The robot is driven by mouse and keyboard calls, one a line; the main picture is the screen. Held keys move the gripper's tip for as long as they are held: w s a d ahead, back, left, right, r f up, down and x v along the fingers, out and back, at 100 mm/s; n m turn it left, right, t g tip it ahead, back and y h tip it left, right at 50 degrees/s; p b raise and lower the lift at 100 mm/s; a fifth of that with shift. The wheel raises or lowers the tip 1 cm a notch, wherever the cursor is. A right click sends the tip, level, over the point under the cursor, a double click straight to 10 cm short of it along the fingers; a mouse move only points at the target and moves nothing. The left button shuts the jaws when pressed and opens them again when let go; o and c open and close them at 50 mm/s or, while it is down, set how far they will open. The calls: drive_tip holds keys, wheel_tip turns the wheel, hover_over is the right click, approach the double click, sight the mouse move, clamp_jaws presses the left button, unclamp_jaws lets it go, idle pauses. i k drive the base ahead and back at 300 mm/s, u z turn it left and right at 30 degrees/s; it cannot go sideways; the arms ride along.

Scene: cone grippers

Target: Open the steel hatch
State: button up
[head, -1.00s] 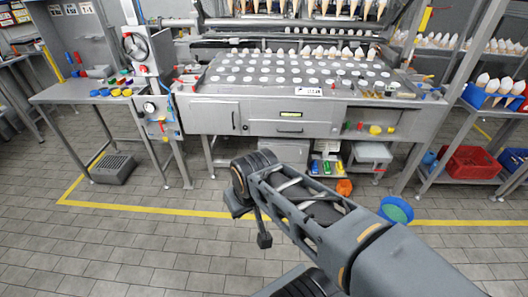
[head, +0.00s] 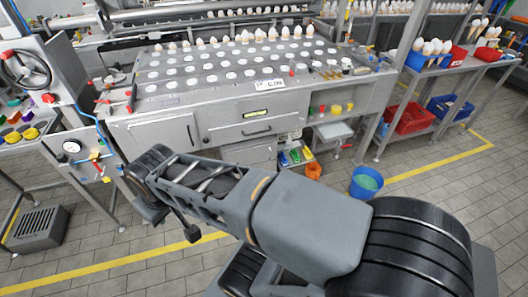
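The steel hatch appears to be the flat square door (head: 165,138) at the left of the steel machine's front. It is closed, with a small dark latch at its right edge. To its right is a wide steel drawer front (head: 258,128) with a dark bar handle, also closed. My arm reaches leftward across the picture below the machine. Its far end, around my gripper (head: 150,207), is dark and seen from behind, in front of and below the hatch in the picture. The fingers cannot be made out, nor any contact with the hatch.
A blue bucket (head: 365,183) stands on the floor right of the machine. An orange container (head: 313,171) is under the machine. A panel with a gauge (head: 74,150) stands left of the hatch, and a grey slatted box (head: 36,228) on the floor. Tiled floor in front is clear.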

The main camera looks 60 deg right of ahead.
sight(262, 153)
drive_tip(key=z, duration=0.45)
drive_tip(key=i, duration=0.75)
drive_tip(key=z, duration=1.25)
drive_tip(key=i, duration=0.45)
drive_tip(key=z, duration=0.45)
